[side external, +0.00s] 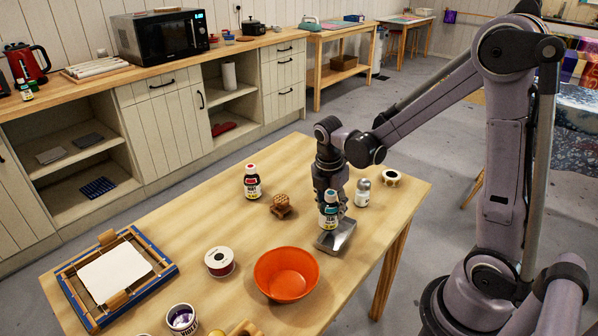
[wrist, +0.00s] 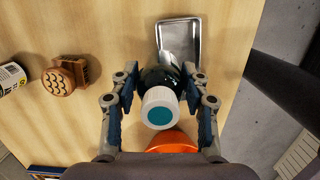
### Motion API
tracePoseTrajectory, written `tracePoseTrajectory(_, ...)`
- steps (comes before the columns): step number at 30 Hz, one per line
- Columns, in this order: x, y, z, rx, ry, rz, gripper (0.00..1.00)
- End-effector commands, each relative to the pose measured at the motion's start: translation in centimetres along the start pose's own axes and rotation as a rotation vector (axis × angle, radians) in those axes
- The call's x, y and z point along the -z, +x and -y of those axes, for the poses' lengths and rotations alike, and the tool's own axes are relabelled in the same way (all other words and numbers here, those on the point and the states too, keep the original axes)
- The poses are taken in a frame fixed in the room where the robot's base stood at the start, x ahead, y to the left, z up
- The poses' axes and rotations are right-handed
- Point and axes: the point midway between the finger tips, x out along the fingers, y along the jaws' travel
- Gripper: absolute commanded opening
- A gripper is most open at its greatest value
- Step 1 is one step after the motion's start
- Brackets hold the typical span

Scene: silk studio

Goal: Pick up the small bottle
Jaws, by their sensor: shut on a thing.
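The small bottle (side external: 328,212) is dark with a pale label and a white cap with a teal top. My gripper (side external: 329,196) is shut on it from above. In the wrist view the bottle (wrist: 161,108) stands between the two fingers of my gripper (wrist: 162,103), cap towards the camera. In the side view the bottle overlaps a shiny metal tray (side external: 338,240). I cannot tell whether its base touches the tray or the table.
A red-capped bottle (side external: 252,182), a carved wooden block (side external: 281,206), a silver shaker (side external: 362,192) and a tape roll (side external: 391,178) stand nearby on the table.

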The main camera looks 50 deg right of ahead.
Motion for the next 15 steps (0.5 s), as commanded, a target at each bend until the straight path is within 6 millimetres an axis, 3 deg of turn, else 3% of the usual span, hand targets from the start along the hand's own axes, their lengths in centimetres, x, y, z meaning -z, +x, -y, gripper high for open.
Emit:
tracePoseTrajectory(8,-0.1,-0.8,0.0,0.0,0.0,0.0,0.06)
tracePoseTrajectory(15,-0.6,-4.2,0.1,0.003,0.001,0.001,0.06)
